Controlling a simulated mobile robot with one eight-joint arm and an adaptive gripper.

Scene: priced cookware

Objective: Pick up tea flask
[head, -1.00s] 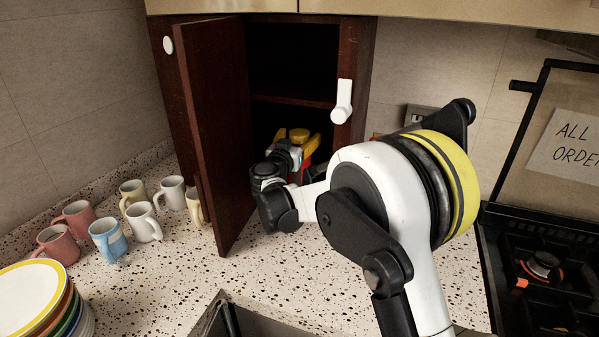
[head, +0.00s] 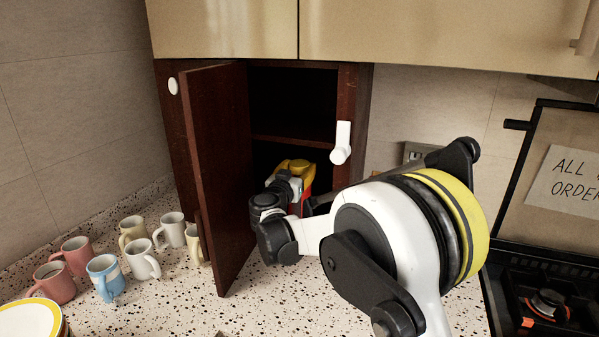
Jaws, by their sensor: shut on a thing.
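The tea flask (head: 307,193), red with a yellow top (head: 297,164), stands at the mouth of the lower compartment of a dark wooden cabinet, as the head view shows. My gripper (head: 292,180) reaches in from the front and is shut on the flask near its upper part. My wrist and gripper hide much of the flask's body and its base, so I cannot tell whether it touches the cabinet floor. The fingertips are partly hidden.
The cabinet door (head: 220,180) stands open close to the left of my wrist. A white latch (head: 341,143) is on the right frame. Several mugs (head: 105,277) stand on the speckled counter at left, beside a plate stack (head: 30,320). A stove (head: 545,305) is at right.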

